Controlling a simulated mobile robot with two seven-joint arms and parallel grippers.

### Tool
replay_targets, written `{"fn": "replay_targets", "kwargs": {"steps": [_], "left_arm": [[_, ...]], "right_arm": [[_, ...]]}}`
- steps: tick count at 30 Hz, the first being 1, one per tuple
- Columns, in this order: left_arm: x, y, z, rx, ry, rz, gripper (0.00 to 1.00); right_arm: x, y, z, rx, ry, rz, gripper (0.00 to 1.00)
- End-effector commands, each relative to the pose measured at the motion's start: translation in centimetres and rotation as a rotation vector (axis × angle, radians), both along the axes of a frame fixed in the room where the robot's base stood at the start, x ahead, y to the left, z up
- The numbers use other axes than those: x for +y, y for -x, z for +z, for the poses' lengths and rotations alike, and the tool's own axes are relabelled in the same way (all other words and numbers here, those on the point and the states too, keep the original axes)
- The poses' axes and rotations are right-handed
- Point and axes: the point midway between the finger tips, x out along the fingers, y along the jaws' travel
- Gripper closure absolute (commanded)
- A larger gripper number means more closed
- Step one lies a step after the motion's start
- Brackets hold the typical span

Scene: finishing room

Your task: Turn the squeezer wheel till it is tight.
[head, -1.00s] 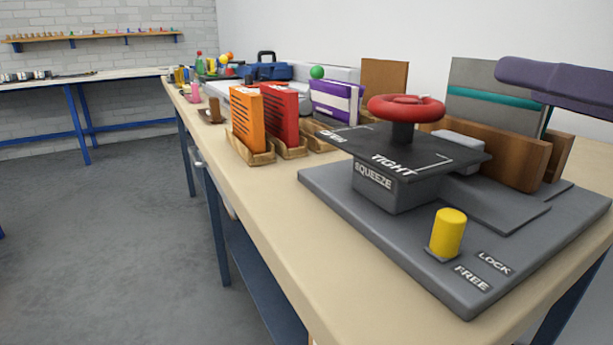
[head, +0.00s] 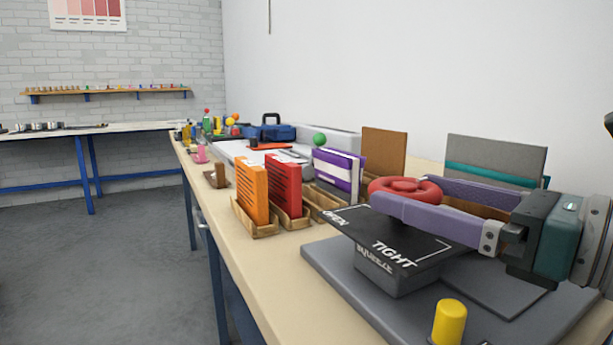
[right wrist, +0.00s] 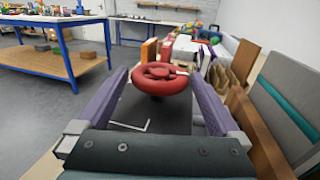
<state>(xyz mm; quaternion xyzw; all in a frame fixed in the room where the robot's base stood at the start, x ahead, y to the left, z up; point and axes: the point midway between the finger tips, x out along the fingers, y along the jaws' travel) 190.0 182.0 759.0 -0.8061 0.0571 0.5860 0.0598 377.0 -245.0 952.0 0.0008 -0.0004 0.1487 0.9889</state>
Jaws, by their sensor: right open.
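The squeezer (head: 325,262) is a dark grey block and base on the bench, with a plate on top marked OPEN and TIGHT. Its red wheel (head: 398,187) sits above that plate; the post under it is hidden by a finger. My right gripper (head: 408,190) is open, its two purple fingers reaching in from the right at wheel height. In the right wrist view the wheel (right wrist: 160,80) lies between and slightly beyond the fingertips (right wrist: 158,76), with a gap on each side. I see no grip on it. My left gripper is not in view.
A yellow peg (head: 449,322) stands on the squeezer's front base. An orange book (head: 252,195) and a red book (head: 284,188) stand in wooden holders left of the squeezer. Boards stand behind it, including a grey one with a teal stripe (head: 495,160). Floor is free to the left.

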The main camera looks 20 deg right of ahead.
Motion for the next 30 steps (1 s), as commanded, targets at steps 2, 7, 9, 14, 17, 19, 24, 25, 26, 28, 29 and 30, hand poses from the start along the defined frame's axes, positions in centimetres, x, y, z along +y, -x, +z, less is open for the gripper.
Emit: {"fn": "replay_targets", "kwargs": {"steps": [2,7,9,14,17,19,24,25,26,28,29,30], "left_arm": [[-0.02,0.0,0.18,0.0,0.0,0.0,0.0],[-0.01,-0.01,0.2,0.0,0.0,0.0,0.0],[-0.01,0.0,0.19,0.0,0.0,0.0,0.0],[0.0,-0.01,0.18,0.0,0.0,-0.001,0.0],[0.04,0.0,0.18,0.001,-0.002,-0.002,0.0],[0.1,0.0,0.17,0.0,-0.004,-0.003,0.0],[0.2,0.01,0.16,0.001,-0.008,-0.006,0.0],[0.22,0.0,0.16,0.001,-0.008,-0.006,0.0],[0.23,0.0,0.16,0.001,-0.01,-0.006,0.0],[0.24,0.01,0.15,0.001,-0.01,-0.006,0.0],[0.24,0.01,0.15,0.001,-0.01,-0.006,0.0],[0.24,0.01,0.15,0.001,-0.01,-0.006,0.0]], "right_arm": [[0.06,-0.38,0.08,-0.001,0.003,-0.001,0.0],[0.14,-0.62,-0.01,0.0,0.003,-0.001,0.0],[0.13,-0.61,-0.04,0.0,0.003,-0.001,0.0],[0.14,-0.59,-0.03,0.0,0.002,-0.001,0.05],[0.14,-0.59,-0.03,0.0,0.002,-0.001,0.16],[0.14,-0.59,-0.02,0.0,0.002,-0.001,0.24],[0.14,-0.59,-0.02,0.001,0.001,-0.001,0.43],[0.14,-0.59,-0.02,0.001,0.001,-0.001,0.46],[0.14,-0.59,-0.01,0.001,0.001,-0.001,0.49],[0.14,-0.59,-0.01,0.001,0.001,-0.001,0.57],[0.14,-0.59,-0.01,0.001,0.001,-0.001,0.61],[0.14,-0.59,-0.01,0.001,0.001,-0.001,0.64]]}}
